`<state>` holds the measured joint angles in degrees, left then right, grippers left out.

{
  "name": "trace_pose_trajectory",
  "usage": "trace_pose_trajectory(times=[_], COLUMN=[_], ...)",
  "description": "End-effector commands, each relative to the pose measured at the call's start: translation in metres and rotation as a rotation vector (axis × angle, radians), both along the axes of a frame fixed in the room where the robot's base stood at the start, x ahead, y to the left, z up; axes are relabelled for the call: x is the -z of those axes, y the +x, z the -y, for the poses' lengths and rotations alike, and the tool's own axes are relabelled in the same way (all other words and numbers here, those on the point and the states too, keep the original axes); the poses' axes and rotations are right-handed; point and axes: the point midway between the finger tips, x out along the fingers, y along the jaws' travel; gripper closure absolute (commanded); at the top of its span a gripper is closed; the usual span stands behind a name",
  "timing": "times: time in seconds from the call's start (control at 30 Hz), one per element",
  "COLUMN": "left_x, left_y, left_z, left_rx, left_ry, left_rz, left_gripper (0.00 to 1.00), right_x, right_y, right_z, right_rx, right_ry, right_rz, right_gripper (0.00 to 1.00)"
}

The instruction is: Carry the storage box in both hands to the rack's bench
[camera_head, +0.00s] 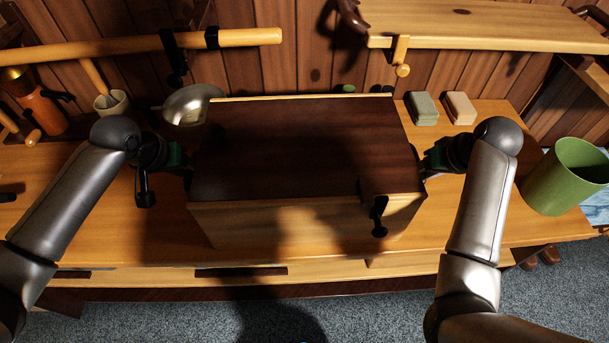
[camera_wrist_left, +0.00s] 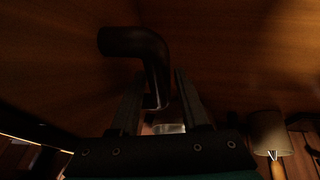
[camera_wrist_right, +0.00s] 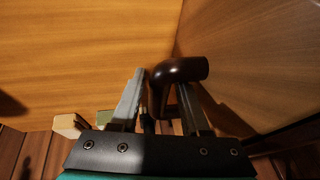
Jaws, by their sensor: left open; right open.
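The storage box (camera_head: 300,150) has a dark brown top and a paler wooden front. It rests on the wooden bench (camera_head: 110,225) between my two arms. A dark bent handle shows on its side in the left wrist view (camera_wrist_left: 150,45) and another in the right wrist view (camera_wrist_right: 185,69). My left gripper (camera_wrist_left: 160,88) is open, its fingers on either side of the left handle's stem. My right gripper (camera_wrist_right: 162,80) is open, its fingers on either side of the right handle's stem. In the head view the fingers are mostly hidden at the box's sides.
A metal bowl (camera_head: 190,104) stands behind the box's left corner. A cup (camera_head: 111,102) and an orange bottle (camera_head: 42,107) stand at the left. Two small blocks (camera_head: 459,107) lie behind right. A green bin (camera_head: 567,178) stands right. A shelf (camera_head: 480,24) and a rail (camera_head: 130,45) overhang the back.

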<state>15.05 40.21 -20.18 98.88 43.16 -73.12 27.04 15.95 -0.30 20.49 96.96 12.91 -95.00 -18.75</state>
Motion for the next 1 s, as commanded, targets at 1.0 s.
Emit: trace_pose_trajectory(times=[1.0], left_x=[0.029], left_y=[0.012], left_z=[0.005], left_rx=[0.001], left_ry=[-0.001], left_rz=[-0.001], left_gripper=[0.9], right_x=[0.029], right_y=[0.012], right_z=[-0.007], right_rx=[0.001], right_ry=[0.0], right_rz=[0.001], right_gripper=[0.9])
